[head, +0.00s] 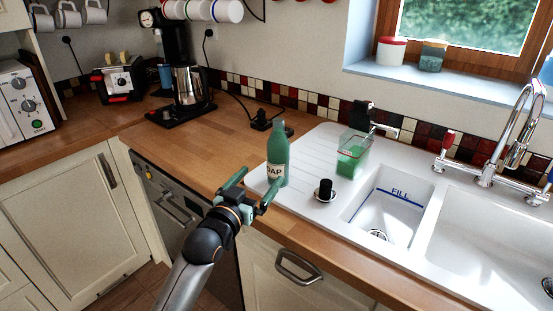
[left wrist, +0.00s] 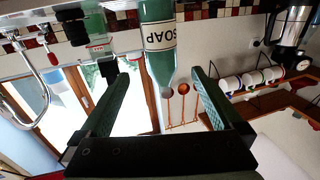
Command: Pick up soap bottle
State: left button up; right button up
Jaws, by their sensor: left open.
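The soap bottle (head: 278,150) is green with a white label, and stands upright on the left drainboard of the white sink. In the left wrist view the bottle (left wrist: 157,58) appears upside down, with the word SOAP readable. My left gripper (head: 260,182) is open and empty, just in front of the bottle at about its lower part. In the left wrist view the bottle shows between the two fingers of the left gripper (left wrist: 157,75). I cannot tell whether either finger touches it. My right gripper is not in view.
The sink basins (head: 398,205) lie to the right. The wooden counter (head: 190,138) to the left is mostly clear up to the coffee maker (head: 188,85).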

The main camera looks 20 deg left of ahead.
aim_at(275, 160)
pick_arm(q)
jog(key=w, duration=0.6)
jog(key=shift+w+d, duration=0.4)
jog(key=shift+w+d+r, duration=0.1)
jog(key=shift+w+r, duration=0.05)
jog(key=shift+w, duration=1.15)
jog(key=shift+w+d+r, duration=0.1)
jog(key=shift+w, duration=1.2)
grip_shut()
jog(key=shift+r, duration=0.1)
